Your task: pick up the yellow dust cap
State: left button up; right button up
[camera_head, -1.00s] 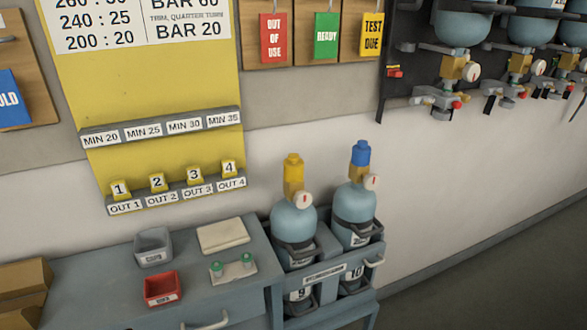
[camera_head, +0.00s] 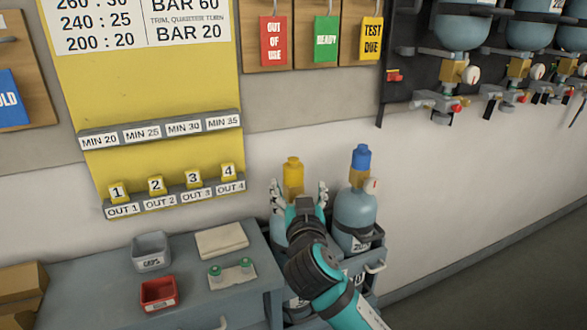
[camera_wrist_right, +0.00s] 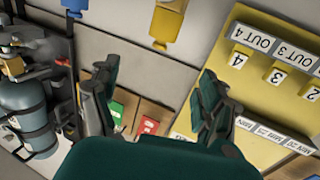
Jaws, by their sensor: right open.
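The yellow dust cap (camera_head: 293,176) sits on top of the left cylinder (camera_head: 279,226), beside the cylinder with the blue cap (camera_head: 361,158). My right gripper (camera_head: 299,194) is open and empty. In the head view its two fingers stand apart just below the cap and partly in front of it, hiding the valve and much of the left cylinder. In the right wrist view the yellow dust cap (camera_wrist_right: 168,22) shows upside down at the top, beyond the open fingers (camera_wrist_right: 157,92) and apart from them. My left gripper is not in view.
The cylinders stand in a grey rack (camera_head: 375,262) beside a grey cabinet (camera_head: 205,285). On it are a grey bin (camera_head: 150,252), a red bin (camera_head: 160,293) and a pad (camera_head: 221,241). A yellow board (camera_head: 150,85) is on the wall behind; more cylinders (camera_head: 463,28) hang at right.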

aim_at(294, 164)
jog(key=w, duration=0.6)
jog(key=w+p, duration=0.1)
jog(key=w, duration=0.2)
jog(key=shift+a, duration=0.35)
jog(key=shift+w+a+f+p, duration=0.15)
jog(key=shift+w+p, duration=0.2)
jog(key=shift+w, duration=1.05)
jog(key=shift+w+f+p, duration=0.1)
jog(key=shift+w+p, duration=0.25)
jog(key=shift+w, duration=1)
jog(key=c, duration=1.3)
jog(key=shift+o, duration=0.2)
